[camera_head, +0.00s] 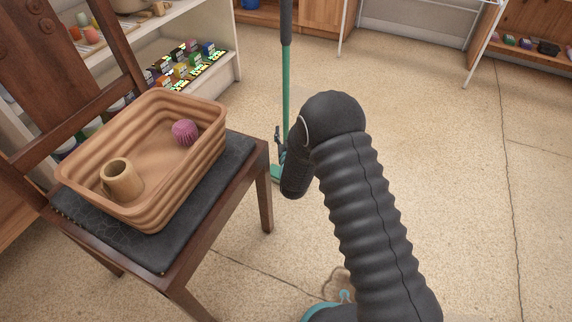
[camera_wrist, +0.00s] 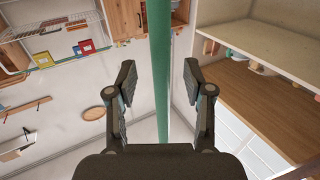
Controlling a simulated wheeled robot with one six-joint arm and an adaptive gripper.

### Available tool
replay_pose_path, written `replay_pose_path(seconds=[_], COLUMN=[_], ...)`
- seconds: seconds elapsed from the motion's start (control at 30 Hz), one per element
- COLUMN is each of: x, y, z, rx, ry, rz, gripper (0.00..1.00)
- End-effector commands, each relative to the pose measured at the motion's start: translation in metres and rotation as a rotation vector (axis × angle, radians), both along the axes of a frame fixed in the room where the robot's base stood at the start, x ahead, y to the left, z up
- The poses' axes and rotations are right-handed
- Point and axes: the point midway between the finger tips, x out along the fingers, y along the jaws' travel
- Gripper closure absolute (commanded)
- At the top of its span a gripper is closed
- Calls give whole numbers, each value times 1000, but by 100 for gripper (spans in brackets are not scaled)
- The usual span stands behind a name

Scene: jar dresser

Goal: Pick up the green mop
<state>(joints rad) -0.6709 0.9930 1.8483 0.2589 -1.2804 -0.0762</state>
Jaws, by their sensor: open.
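The green mop (camera_head: 287,90) stands upright on the floor in the head view, right of the chair. Its pole is green with a dark grip at the top, and a green base shows low down, partly hidden behind my gripper (camera_head: 279,146). In the wrist view, the green pole (camera_wrist: 159,60) runs vertically between the two black fingers of my gripper (camera_wrist: 160,72). The fingers are open, with a visible gap on each side of the pole. I see no finger touching it.
A wooden chair (camera_head: 262,185) stands close on the left, bearing a ribbed tan basket (camera_head: 185,195) with a brown cup (camera_head: 122,180) and a pink ridged object (camera_head: 185,132). White shelves (camera_head: 226,70) stand behind it. The floor (camera_head: 440,190) on the right is clear.

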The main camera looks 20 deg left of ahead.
Motion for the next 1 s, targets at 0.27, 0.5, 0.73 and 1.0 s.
replay_pose_path(seconds=[0.27,0.5,0.73,1.0], x=[29,31,31,32], y=[14,15,15,15], z=[2,2,2,4], rx=[1,0,0,3], ry=[0,0,0,-3], rz=[-1,-1,0,-1], gripper=[48,48,98,100])
